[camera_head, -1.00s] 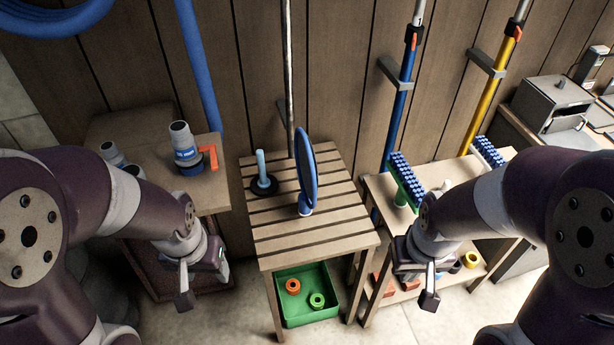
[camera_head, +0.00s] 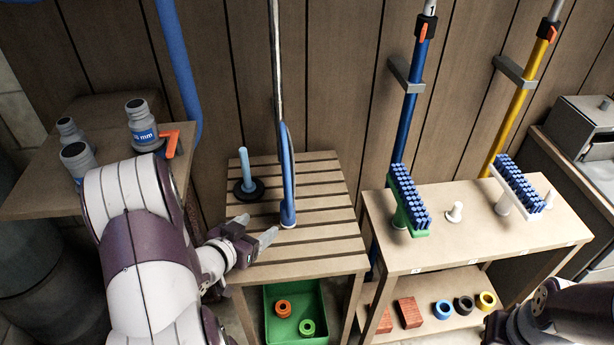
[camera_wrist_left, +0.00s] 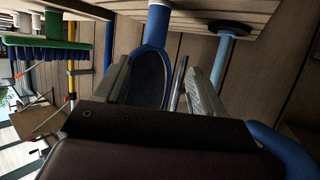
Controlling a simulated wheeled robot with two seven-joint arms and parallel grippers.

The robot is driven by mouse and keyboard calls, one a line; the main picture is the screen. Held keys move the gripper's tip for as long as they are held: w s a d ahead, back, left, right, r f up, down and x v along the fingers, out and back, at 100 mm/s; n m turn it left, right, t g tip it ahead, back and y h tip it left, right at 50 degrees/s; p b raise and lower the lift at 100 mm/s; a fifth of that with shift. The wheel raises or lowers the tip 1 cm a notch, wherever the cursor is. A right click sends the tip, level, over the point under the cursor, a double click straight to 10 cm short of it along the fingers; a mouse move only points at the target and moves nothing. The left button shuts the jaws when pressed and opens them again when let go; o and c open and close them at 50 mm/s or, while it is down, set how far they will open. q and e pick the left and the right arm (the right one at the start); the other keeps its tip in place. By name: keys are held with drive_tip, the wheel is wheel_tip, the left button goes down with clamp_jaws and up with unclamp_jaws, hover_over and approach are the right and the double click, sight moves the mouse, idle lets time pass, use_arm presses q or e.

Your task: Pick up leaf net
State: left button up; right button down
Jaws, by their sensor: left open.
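The leaf net (camera_head: 287,190), with a blue rim, stands upright on the slatted wooden table (camera_head: 325,245), seen nearly edge-on in the head view. My left gripper (camera_head: 256,228) is open over the left part of the table, just left of the net's lower end and apart from it. In the left wrist view the net's blue hoop and dark mesh (camera_wrist_left: 150,72) show between the open fingers (camera_wrist_left: 162,88). The lower part of the hoop is hidden behind the gripper body there. My right arm shows at the bottom right corner, but its gripper is out of frame.
A blue post on a black round base (camera_head: 248,188) stands left of the net. A green-backed brush (camera_head: 412,225) and a white-backed brush (camera_head: 520,185) are on the right bench. A green bin (camera_head: 312,295) sits below the table. Grey bottles (camera_head: 140,122) stand on the left shelf.

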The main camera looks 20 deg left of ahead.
sight(284, 214)
use_arm(q)
drive_tip(key=x, duration=0.3)
drive_tip(key=b+x, duration=0.1)
drive_tip(key=x, duration=0.3)
drive_tip(key=f+b+x, duration=0.1)
drive_tip(key=x, duration=0.3)
drive_tip(key=shift+s+d, duration=0.15)
drive_tip(key=shift+d, duration=0.25)
drive_tip(key=c, duration=1.3)
